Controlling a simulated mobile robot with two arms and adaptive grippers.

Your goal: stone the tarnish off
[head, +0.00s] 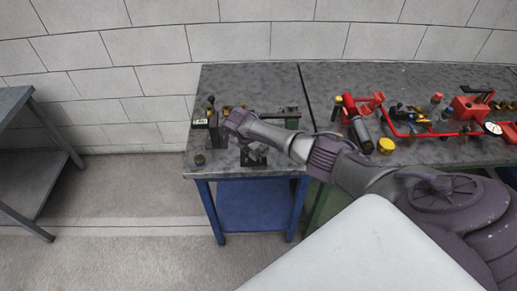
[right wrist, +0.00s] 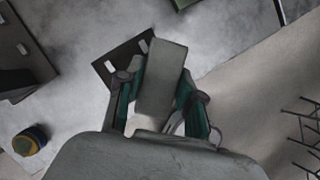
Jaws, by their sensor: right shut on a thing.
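My right arm reaches in from the right over the left bench. In the right wrist view the right gripper (right wrist: 160,108) is shut on a plain grey block (right wrist: 163,72), which looks like the stone. The block's far end overlaps a dark plate (right wrist: 108,70) with pale slots; I cannot tell whether they touch. No tarnish can be made out. My left gripper is not in view.
A small dark round pot (head: 200,159) stands near the bench's front left corner. The right bench (head: 420,80) holds red pipework (head: 405,125) and several fittings. A grey table (head: 30,165) stands far left.

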